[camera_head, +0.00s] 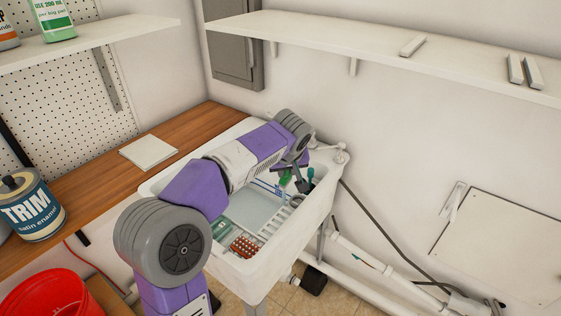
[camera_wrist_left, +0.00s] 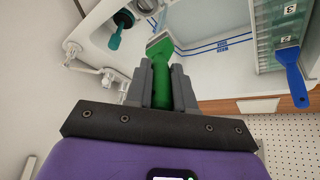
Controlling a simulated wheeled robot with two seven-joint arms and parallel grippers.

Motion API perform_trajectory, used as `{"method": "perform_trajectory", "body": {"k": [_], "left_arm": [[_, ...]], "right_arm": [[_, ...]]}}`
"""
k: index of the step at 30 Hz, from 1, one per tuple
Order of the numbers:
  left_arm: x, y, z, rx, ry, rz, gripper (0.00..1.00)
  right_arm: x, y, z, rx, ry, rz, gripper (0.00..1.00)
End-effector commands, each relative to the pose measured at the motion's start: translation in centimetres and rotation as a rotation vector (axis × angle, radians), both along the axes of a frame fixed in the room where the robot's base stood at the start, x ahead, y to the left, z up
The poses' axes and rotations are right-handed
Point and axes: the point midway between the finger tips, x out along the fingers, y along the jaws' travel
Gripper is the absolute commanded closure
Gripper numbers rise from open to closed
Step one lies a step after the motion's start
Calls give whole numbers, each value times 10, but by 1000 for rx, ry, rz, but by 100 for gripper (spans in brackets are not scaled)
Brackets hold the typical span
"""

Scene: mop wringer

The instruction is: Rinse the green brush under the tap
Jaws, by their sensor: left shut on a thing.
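My left gripper (camera_head: 299,168) reaches over the white sink (camera_head: 262,262) near its far right end. It is shut on the handle of the green brush (camera_head: 286,177). In the left wrist view the brush (camera_wrist_left: 160,78) stands between the two grey fingers of the gripper (camera_wrist_left: 161,70), and its pale head points away from them. The white tap (camera_head: 341,153) is at the sink's far right corner, just right of the gripper. It also shows in the left wrist view (camera_wrist_left: 84,62), left of the brush. No water is visible. My right gripper is out of view.
A teal-handled tool (camera_head: 310,174) is close to the gripper. A blue-handled brush (camera_wrist_left: 293,76) shows at the right of the left wrist view. A red-topped item (camera_head: 246,245) lies in the sink. A wooden counter (camera_head: 95,180) adjoins it, and a shelf (camera_head: 380,52) runs above.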

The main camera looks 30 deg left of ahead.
Motion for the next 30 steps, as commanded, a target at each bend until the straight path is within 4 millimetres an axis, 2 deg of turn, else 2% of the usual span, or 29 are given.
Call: {"method": "perform_trajectory", "body": {"k": [16,27,28,30], "left_arm": [[-35,-23,35,-1,-3,-1,100],[-41,-27,39,0,-1,-1,100],[-41,-27,39,0,-1,-1,79],[-41,-27,39,0,-1,0,89]], "right_arm": [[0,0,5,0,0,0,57],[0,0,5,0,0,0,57],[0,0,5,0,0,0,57],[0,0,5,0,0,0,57]]}}
